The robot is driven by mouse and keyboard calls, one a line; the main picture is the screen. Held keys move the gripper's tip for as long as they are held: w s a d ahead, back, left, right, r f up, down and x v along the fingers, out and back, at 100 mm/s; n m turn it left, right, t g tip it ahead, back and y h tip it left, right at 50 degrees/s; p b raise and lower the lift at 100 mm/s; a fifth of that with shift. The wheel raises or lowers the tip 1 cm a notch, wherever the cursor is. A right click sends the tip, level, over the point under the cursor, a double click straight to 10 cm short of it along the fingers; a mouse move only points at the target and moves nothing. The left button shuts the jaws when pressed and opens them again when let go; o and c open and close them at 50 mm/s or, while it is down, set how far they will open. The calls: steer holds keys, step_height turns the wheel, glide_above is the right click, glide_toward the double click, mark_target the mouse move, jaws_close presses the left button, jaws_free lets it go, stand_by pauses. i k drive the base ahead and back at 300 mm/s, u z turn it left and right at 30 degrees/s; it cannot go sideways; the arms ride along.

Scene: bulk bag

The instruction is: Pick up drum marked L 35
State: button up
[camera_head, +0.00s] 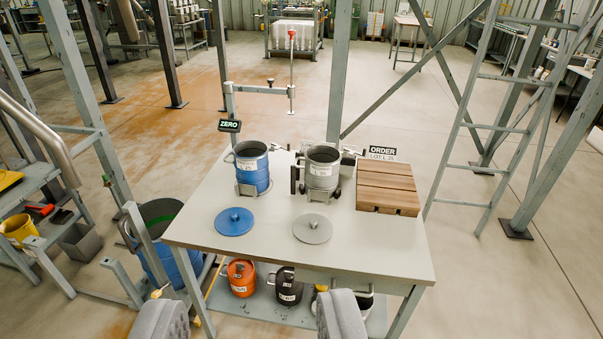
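Several drums show, and their white labels are too small to read surely, so I cannot tell which is marked L 35. A blue drum (252,172) and a grey drum (323,177) stand upright and open-topped on the table (320,251). An orange drum (241,277) and a black drum (288,289) stand on the shelf under it. Another drum (364,302) there is mostly hidden behind my right finger. My gripper (256,318) shows as two grey fingers wide apart at the bottom edge, open, with nothing held between them, on the near side of the table.
A blue lid (234,221) and a grey lid (312,228) lie on the table. A wooden slatted block (387,187) sits at right by an order sign (382,152). A large blue bin (163,238) stands left. Steel posts and a ladder (500,123) flank the table; floor at right is clear.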

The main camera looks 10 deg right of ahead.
mark_target(322, 168)
steer(key=z, duration=0.1)
steer(key=i, duration=1)
steer(key=u, duration=0.1)
